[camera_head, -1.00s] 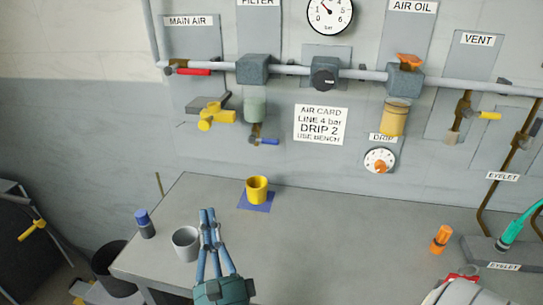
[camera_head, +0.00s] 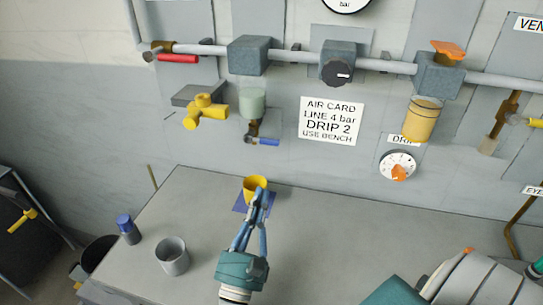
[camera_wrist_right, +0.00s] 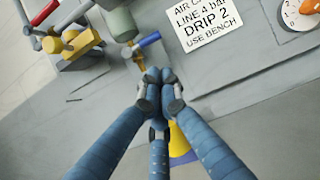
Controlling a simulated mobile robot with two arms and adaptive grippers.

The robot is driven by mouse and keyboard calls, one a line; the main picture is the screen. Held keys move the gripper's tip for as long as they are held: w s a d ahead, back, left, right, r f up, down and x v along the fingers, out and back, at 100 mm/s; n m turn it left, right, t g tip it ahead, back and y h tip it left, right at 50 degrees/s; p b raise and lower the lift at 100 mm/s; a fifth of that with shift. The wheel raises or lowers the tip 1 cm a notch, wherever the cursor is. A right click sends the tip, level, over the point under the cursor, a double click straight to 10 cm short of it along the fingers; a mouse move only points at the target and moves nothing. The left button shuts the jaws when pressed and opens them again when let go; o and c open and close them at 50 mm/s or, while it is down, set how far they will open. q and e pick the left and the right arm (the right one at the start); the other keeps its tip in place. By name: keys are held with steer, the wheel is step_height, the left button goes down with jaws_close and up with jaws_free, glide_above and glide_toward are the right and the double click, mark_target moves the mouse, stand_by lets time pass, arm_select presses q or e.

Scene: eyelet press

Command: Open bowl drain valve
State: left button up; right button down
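The bowl drain valve is a small brass valve with a blue lever (camera_head: 263,141) under the filter's pale green bowl (camera_head: 251,101). The lever points right, roughly level. In the right wrist view the blue lever (camera_wrist_right: 149,39) and brass body (camera_wrist_right: 133,54) show just beyond my fingertips. My right gripper (camera_head: 258,197) is in front of the yellow cup in the head view, below the valve and apart from it in the picture. Its fingertips (camera_wrist_right: 158,88) are together, with nothing seen between them.
A yellow cup (camera_head: 254,185) stands on a blue mat (camera_head: 239,206), partly behind my fingers. A grey cup (camera_head: 171,257) and a blue-capped bottle (camera_head: 128,229) stand at left. A yellow valve (camera_head: 204,111) is left of the bowl; a sign (camera_head: 331,120) hangs right.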

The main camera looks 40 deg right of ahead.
mark_target(262, 141)
arm_select(q)
steer(key=shift+s+a+r+p, duration=0.1)
steer(key=shift+s+r+p, duration=0.05)
steer(key=shift+r+p, duration=0.75)
steer(key=shift+s+a+r+p, duration=0.1)
steer(key=shift+r+p, duration=0.75)
steer(key=shift+s+a+r+p, duration=0.1)
steer(key=shift+s+r+p, duration=0.05)
steer(key=shift+r+p, duration=0.75)
arm_select(e)
steer(key=x, duration=1)
arm_select(q)
steer(key=shift+s, duration=0.1)
arm_select(e)
steer(key=shift+w, duration=0.2)
